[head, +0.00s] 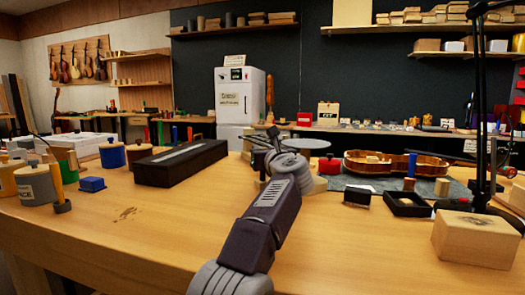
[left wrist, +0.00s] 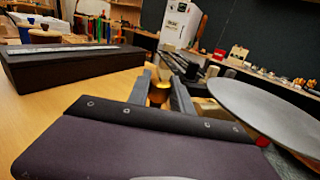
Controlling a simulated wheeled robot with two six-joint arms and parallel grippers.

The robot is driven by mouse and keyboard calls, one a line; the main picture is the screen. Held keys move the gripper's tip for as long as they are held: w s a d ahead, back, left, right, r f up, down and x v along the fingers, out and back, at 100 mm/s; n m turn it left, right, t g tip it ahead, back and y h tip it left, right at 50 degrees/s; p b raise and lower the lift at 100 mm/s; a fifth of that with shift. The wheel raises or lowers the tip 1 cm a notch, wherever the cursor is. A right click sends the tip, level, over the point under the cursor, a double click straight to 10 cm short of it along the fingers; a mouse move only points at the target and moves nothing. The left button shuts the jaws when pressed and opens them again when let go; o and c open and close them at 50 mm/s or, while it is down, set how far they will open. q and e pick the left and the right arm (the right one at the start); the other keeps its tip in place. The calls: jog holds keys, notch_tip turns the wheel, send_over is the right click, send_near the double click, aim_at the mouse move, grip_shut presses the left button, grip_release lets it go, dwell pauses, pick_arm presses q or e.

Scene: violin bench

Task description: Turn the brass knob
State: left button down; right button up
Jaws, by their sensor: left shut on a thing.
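The brass knob (left wrist: 159,92) shows as a small golden shape between the two fingers in the left wrist view. My left gripper (left wrist: 160,95) is shut on it, one finger on each side. In the head view my left gripper (head: 270,140) is over the middle of the bench, at the far end of my arm. There the wrist hides the knob, and what it is mounted on cannot be made out. My right gripper is not in view.
A grey round disc (left wrist: 268,108) is close on the right. A violin body (head: 380,164) lies on a grey mat (head: 430,187).

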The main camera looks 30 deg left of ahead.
pick_arm(q)
jog(key=shift+f, duration=0.2)
jog(key=c, duration=1.1)
grip_release()
jog(key=shift+c, duration=0.2)
jog(key=shift+r, duration=0.1)
jog(key=v, duration=0.9)
